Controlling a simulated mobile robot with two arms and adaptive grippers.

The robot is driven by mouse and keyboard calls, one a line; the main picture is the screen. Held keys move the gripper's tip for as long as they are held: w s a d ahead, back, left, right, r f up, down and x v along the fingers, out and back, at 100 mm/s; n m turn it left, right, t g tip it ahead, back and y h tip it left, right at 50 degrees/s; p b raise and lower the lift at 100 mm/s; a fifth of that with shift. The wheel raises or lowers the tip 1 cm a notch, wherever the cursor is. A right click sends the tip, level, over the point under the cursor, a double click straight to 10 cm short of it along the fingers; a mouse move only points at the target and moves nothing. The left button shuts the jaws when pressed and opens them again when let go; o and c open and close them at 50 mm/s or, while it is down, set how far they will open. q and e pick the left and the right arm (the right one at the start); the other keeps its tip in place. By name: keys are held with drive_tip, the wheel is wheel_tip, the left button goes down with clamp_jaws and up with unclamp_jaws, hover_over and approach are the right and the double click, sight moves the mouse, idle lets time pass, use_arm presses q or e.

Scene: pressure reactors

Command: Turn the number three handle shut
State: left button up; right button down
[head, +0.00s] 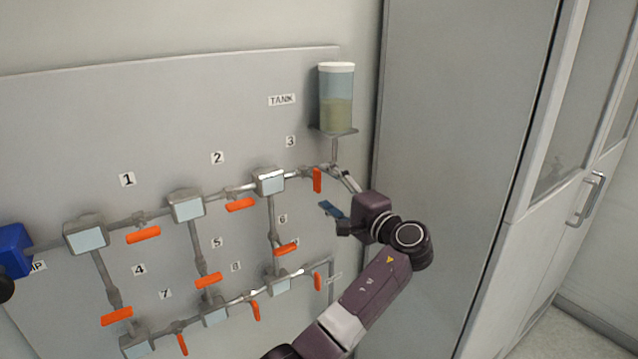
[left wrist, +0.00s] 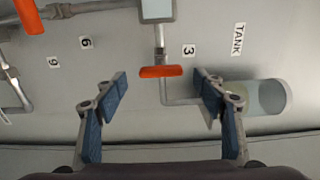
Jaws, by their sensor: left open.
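The number three handle (head: 317,180) is an orange bar on the wall panel, just right of and below the "3" label (head: 290,141). It hangs roughly upright in the head view. In the left wrist view the handle (left wrist: 160,71) lies across its pipe, beside the "3" label (left wrist: 189,50). My left gripper (head: 334,217) is below and right of the handle and is open and empty. In the left wrist view the handle appears between the spread blue-padded fingers of my left gripper (left wrist: 162,88), with gaps on both sides. My right gripper is out of view.
The tank (head: 336,98) stands on a small shelf above the handle. Several other orange handles, such as number two's (head: 240,205), and grey boxes with pale faces line the pipes. A blue unit (head: 14,250) is at far left. A grey cabinet (head: 460,120) stands right.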

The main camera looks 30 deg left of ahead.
use_arm(q)
drive_tip(key=v, duration=0.7)
drive_tip(key=shift+d, duration=0.2)
